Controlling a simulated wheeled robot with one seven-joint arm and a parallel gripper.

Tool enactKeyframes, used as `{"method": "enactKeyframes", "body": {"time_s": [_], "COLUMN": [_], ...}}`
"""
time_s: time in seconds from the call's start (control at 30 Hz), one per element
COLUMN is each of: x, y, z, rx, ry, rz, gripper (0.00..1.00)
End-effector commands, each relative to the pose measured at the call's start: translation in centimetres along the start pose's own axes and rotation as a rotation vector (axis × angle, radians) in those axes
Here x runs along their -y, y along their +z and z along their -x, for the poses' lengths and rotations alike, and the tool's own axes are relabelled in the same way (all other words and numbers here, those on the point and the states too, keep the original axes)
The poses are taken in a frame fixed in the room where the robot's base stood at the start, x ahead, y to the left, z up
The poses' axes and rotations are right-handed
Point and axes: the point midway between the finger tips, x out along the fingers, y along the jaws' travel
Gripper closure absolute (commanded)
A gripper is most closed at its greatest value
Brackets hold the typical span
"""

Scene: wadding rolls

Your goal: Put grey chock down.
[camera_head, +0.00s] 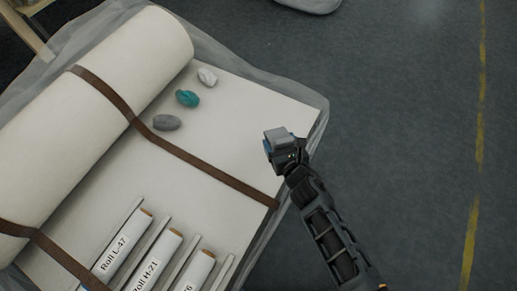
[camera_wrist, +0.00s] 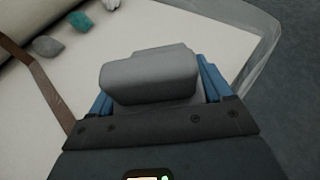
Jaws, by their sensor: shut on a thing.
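The grey chock (camera_wrist: 150,76) is a smooth rounded block held between the blue fingers of my gripper (camera_wrist: 155,90) in the wrist view. In the head view my gripper (camera_head: 281,148) is shut on the chock (camera_head: 279,135) near the right edge of the white wadding sheet (camera_head: 240,125). The sheet's bare surface lies below and beyond the chock. I cannot tell how high the chock is above it.
A grey stone (camera_head: 166,122), a teal stone (camera_head: 187,98) and a pale stone (camera_head: 207,77) lie by the big wadding roll (camera_head: 90,95). A brown strap (camera_head: 200,163) crosses the sheet. Labelled rolls (camera_head: 157,262) sit at the front. The sheet's middle is clear.

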Motion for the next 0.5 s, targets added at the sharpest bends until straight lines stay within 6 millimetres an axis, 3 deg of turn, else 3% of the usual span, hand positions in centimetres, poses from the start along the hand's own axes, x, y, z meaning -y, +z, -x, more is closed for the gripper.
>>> {"method": "enactKeyframes", "body": {"time_s": [0.03,0.3,0.5], "x": [-0.6,-3.3,-4.9], "y": [-0.8,-1.8,-2.2], "z": [-1.0,-4.2,-5.9], "rx": [0.003,0.004,0.002], "ry": [0.002,0.002,0.001], "rz": [0.0,0.0,0.0], "gripper": [0.67,0.67,0.67]}}
